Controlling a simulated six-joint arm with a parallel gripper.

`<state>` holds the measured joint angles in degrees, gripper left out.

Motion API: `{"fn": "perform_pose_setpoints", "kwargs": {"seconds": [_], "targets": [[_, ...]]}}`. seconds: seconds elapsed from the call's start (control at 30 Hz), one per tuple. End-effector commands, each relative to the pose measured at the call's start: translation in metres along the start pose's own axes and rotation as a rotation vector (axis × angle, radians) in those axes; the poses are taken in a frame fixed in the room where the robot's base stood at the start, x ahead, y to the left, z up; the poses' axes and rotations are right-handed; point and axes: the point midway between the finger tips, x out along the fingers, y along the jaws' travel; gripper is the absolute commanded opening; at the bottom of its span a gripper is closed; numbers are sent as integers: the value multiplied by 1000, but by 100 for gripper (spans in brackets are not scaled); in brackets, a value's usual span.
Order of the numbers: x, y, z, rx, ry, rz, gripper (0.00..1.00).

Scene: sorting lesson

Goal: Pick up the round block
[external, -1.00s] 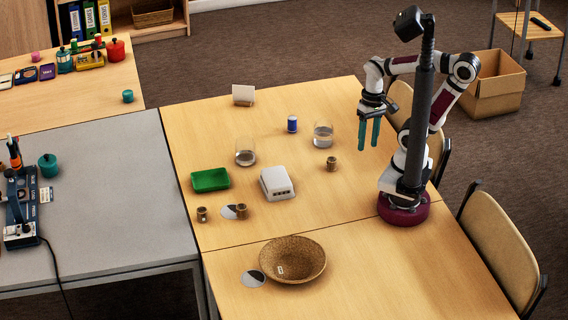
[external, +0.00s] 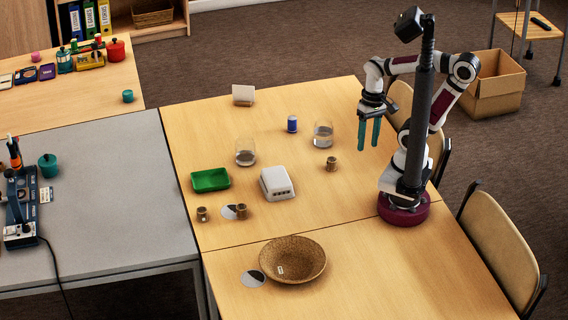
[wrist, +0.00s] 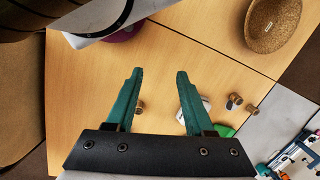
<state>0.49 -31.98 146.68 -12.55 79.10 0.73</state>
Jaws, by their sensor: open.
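Several small round pieces stand on the wooden table. A blue cylinder (external: 292,124) stands at the back middle. A brown cylinder (external: 331,164) stands nearer my arm; it also shows beside the left finger in the wrist view (wrist: 140,108). Two more brown cylinders (external: 241,211) (external: 202,214) stand at the front left. I cannot tell which one is the round block. My gripper (external: 369,147) hangs above the table's right side, to the right of the nearest brown cylinder. Its teal fingers are apart with nothing between them, as the wrist view shows (wrist: 159,72).
Two clear glasses (external: 245,158) (external: 323,141), a green tray (external: 210,187), a white box (external: 277,190) and a white card (external: 243,96) stand around the pieces. A woven bowl (external: 318,262) is at the front. The front right table is clear.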

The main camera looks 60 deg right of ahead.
Motion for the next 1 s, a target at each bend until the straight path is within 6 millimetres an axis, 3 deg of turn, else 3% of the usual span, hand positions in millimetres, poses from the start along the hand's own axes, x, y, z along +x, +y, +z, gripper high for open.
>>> {"fn": "perform_pose_setpoints", "kwargs": {"seconds": [0.03, 0.1, 0.37, 0.47, 0.57, 0.7, 0.8, 0.9, 1.0], "targets": [[0, 0, 0, 0, 0, 0, 64], [0, 0, 0, 0, 0, 0, 77], [0, 0, 0, -3, 0, 0, 77], [-1, -1, -12, -137, 4, 10, 77], [-2, -2, -49, -539, 11, 41, 77], [6, 4, -118, -1300, -5, 103, 77], [17, 12, -160, -1774, -40, 140, 77], [27, 21, -189, -2114, -77, 161, 77], [34, 26, -204, -2298, -100, 171, 77]]}}
